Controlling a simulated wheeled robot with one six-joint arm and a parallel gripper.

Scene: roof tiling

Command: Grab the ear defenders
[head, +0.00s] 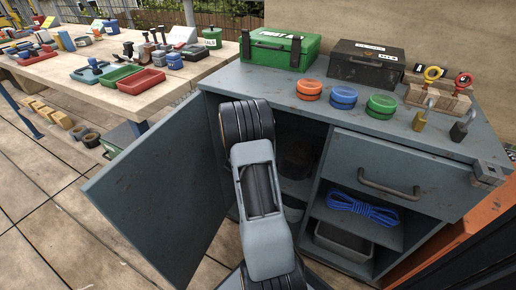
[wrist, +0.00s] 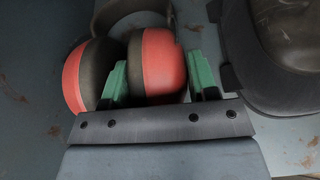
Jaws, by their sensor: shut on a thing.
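The ear defenders (wrist: 162,65) show in the wrist view as two rounded red and dark cups side by side, with a dark headband curving behind them. My gripper (wrist: 158,78) has one green finger in the gap between the cups and the other on the right side of the right cup. It is shut on that cup. The left cup is outside the fingers. In the head view my arm reaches into the open left compartment of the grey-blue cabinet (head: 405,153), and it hides the gripper and the ear defenders.
A dark rounded object (wrist: 285,50) sits close to the right of my gripper. The cabinet door (head: 160,190) stands open at the left. A drawer (head: 385,175) and a shelf with blue rope (head: 362,209) are at the right. Cases and colored round tins stand on top.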

